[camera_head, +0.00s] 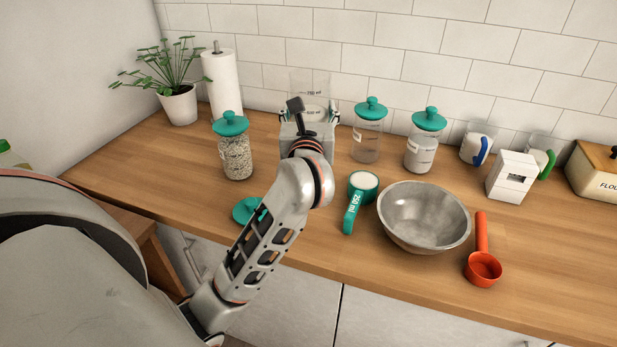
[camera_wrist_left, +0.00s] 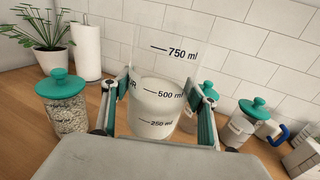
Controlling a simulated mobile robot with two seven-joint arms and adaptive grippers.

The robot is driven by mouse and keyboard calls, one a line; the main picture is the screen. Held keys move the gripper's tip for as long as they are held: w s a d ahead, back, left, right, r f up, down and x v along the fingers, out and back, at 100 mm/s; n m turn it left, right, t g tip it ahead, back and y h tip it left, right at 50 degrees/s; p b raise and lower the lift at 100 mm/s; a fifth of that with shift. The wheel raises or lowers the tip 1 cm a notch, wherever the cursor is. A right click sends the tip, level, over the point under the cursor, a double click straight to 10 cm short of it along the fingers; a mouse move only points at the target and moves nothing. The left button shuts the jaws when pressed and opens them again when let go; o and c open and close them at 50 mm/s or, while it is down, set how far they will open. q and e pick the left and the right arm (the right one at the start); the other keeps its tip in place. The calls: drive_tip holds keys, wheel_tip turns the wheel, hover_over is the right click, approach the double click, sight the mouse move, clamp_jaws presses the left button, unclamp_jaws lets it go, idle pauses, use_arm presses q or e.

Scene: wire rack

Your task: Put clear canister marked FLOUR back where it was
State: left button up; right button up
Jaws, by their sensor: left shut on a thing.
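The clear canister (camera_head: 310,82) holds white powder up to about its 500 ml line. The left wrist view shows the canister (camera_wrist_left: 160,65) open at the top, with volume marks and the end of a label, an R, beside the left finger. My left gripper (camera_head: 310,117) is shut around it, one finger on each side. The gripper hides its base, so I cannot tell whether it touches the counter. A teal lid (camera_head: 244,209) lies on the counter, partly behind my left arm. My right gripper is not in view.
A jar of oats (camera_head: 236,158) stands left of the canister, and two teal-lidded jars (camera_head: 369,143) (camera_head: 421,154) stand right. A teal scoop with white powder (camera_head: 362,183), metal bowl (camera_head: 424,215), red scoop (camera_head: 484,268) and white box (camera_head: 511,176) are nearer the front.

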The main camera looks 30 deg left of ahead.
use_arm(q)
drive_tip(key=shift+f+b, duration=1.05)
drive_tip(key=shift+f, duration=7.4)
drive_tip(key=shift+f, duration=0.2)
drive_tip(key=o, duration=1.5)
drive_tip(key=shift+r, duration=0.25)
drive_tip(key=b+v, duration=0.1)
drive_tip(key=v, duration=1.1)
drive_tip(key=shift+f, duration=0.1)
